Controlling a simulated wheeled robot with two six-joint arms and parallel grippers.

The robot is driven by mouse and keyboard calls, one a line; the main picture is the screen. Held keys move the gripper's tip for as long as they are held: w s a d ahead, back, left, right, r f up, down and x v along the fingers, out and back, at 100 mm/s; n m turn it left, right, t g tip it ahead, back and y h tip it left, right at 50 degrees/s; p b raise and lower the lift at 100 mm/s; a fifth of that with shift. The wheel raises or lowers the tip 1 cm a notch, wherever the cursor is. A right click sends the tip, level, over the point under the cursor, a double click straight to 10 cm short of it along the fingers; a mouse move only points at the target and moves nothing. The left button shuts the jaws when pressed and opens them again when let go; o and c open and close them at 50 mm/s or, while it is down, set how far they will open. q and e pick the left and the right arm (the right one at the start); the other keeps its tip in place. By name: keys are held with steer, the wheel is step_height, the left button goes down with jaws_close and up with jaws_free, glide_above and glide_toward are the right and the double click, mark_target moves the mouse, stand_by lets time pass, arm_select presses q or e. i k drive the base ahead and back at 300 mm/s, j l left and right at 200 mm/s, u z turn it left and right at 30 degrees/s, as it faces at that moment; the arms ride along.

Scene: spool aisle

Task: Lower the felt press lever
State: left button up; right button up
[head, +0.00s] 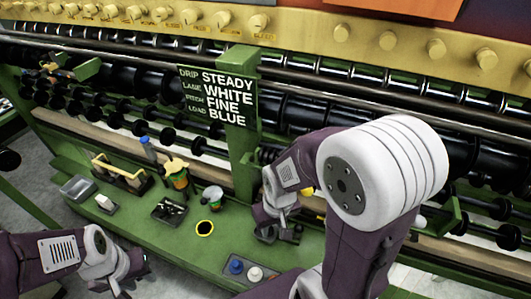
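I cannot pick out the felt press lever for certain; no part in view is labelled as it. A green bracket (85,69) sits on the rollers at the upper left, and another green upright (455,217) stands at the right, partly behind my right arm. My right gripper (278,232) points down over the green bench, right of the sign post; its fingers are small and partly hidden by its wrist. My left gripper (122,287) is low at the bottom left, in front of the bench edge. Neither gripper visibly holds anything.
A sign (217,95) reads DRIP STEADY, LANE WHITE, PITCH FINE, LOAD BLUE. Black rollers run behind.

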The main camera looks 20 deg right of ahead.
mark_target(299, 228)
steer(key=z, duration=1.45)
